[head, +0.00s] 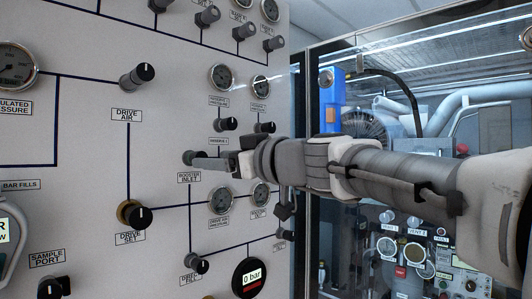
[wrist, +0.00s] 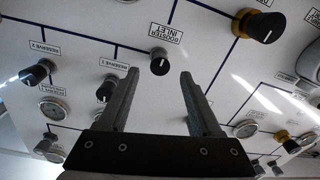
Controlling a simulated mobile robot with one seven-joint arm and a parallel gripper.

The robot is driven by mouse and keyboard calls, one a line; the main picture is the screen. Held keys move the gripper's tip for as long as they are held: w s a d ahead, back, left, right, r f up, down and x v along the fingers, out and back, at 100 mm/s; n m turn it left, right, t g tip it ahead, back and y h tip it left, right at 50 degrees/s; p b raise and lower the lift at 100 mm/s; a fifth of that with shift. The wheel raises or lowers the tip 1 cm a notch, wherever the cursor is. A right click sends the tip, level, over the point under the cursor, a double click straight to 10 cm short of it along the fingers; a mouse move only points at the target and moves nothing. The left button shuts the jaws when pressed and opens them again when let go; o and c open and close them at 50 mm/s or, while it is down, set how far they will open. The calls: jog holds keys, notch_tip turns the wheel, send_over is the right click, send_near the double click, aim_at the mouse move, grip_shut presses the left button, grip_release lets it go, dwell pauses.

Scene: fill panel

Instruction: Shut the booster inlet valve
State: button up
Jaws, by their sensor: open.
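The booster inlet valve is a small dark knob with a white mark; in the wrist view the knob (wrist: 159,61) sits below its "BOOSTER INLET" label, which appears upside down. In the head view the knob (head: 189,158) is above its label, at the end of my gripper (head: 207,162). My gripper (wrist: 160,76) is open and points at the panel. In the wrist view the knob appears centred in the gap between the fingertips, with space on both sides. I cannot tell whether the tips reach around it or stop short of it.
Other knobs and gauges crowd the panel, including the drive air knob (head: 137,76), the drive set knob (head: 134,215) and a reserve knob (wrist: 107,89). A digital gauge (head: 251,277) reads 0 bar. Glass-fronted equipment with a blue device (head: 332,101) stands to the right.

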jog(key=shift+p+x, duration=0.35)
jog(key=shift+x, duration=1.7)
grip_shut()
